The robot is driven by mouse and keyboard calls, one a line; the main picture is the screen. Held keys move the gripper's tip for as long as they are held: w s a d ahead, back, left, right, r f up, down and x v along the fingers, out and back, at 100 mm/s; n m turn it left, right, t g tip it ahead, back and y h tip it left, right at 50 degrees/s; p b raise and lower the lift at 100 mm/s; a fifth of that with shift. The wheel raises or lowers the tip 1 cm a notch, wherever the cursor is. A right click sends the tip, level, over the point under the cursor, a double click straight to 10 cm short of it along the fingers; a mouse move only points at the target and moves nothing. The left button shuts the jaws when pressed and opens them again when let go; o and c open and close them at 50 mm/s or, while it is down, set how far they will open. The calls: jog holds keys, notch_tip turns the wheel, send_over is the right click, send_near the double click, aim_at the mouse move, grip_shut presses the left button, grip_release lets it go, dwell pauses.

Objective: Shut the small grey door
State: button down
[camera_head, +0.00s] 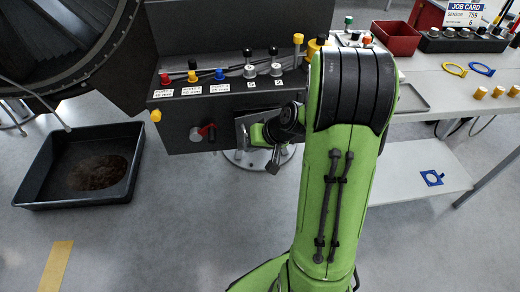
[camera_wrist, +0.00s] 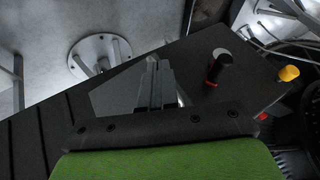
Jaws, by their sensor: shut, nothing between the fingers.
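The small grey door (camera_head: 243,130) is on the front of the dark control box (camera_head: 180,130), right of a red-and-black handle (camera_head: 207,131). My arm partly hides it, so how far it stands open is unclear. In the wrist view a grey panel (camera_wrist: 112,97), which looks like the door, lies beside and behind my fingers. My gripper (camera_head: 273,166) is shut and empty in front of the box, close to the door. In the wrist view the gripper (camera_wrist: 157,75) overlaps the panel's edge; I cannot tell whether it touches.
The red-and-black handle (camera_wrist: 217,66) and a yellow knob (camera_wrist: 288,73) stick out from the box. Levers and coloured knobs line its top. A black tray (camera_head: 80,165) lies on the floor at left. A white workbench (camera_head: 420,165) stands at right.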

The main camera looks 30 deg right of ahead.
aim_at(245, 140)
jog(key=shift+w+a, duration=0.15)
jog(key=shift+w, duration=0.55)
jog(key=shift+w+a, duration=0.15)
jog(key=shift+w, duration=0.55)
jog(key=shift+w, duration=0.1)
